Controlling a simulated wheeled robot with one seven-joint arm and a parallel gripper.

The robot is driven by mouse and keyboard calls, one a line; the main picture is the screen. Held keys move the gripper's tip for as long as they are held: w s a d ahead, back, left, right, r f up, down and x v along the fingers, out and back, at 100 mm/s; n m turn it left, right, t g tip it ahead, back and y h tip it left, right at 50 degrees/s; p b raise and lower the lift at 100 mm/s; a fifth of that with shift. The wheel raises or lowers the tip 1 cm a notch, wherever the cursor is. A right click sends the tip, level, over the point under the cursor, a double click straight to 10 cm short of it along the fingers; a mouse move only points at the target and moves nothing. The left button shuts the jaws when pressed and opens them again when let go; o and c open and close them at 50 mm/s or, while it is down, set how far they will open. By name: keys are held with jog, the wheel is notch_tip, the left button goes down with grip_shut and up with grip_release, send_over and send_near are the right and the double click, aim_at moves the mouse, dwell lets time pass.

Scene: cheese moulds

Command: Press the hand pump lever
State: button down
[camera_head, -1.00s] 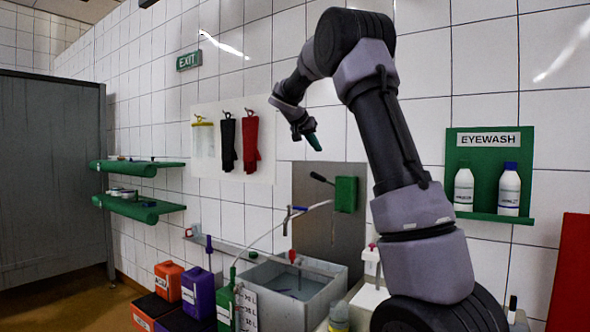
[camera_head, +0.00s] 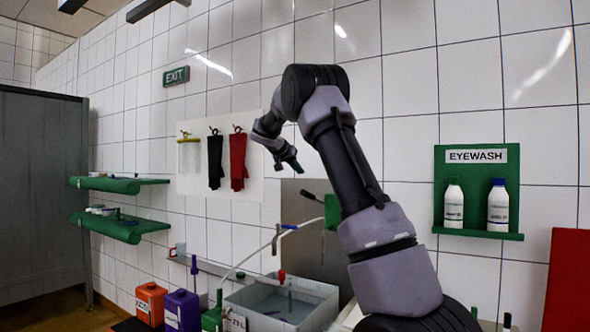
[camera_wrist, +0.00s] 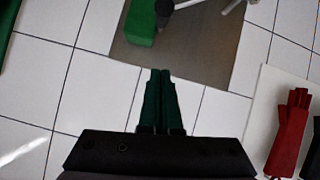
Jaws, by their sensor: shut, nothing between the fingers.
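A green box (camera_head: 331,211) sits on a grey metal plate on the tiled wall. A black-ended lever (camera_head: 311,196) sticks out from its left side, tilted up; I take this to be the hand pump lever. In the wrist view the green box (camera_wrist: 140,24) and the dark lever end (camera_wrist: 165,12) show at the top edge, partly cut off. My gripper (camera_head: 296,166) is above the lever in the head view, pointing down, apart from it. In the wrist view its green fingers (camera_wrist: 160,72) are together and hold nothing.
A grey sink basin (camera_head: 268,300) with a blue-handled tap (camera_head: 289,227) is below. Red gloves (camera_head: 238,162) and black gloves (camera_head: 215,160) hang to the left. A green eyewash shelf (camera_head: 480,234) with white bottles is at right.

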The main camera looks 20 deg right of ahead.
aim_at(315, 198)
jog(key=d+f, duration=0.1)
jog(key=f, duration=0.1)
jog(key=w+d+f, duration=0.1)
jog(key=f, duration=0.1)
jog(key=d+f, duration=0.1)
jog(key=f, duration=0.1)
jog(key=shift+w+d, duration=0.15)
jog(key=shift+w, duration=0.05)
jog(key=shift+s+f, duration=0.1)
jog(key=shift+f, duration=0.2)
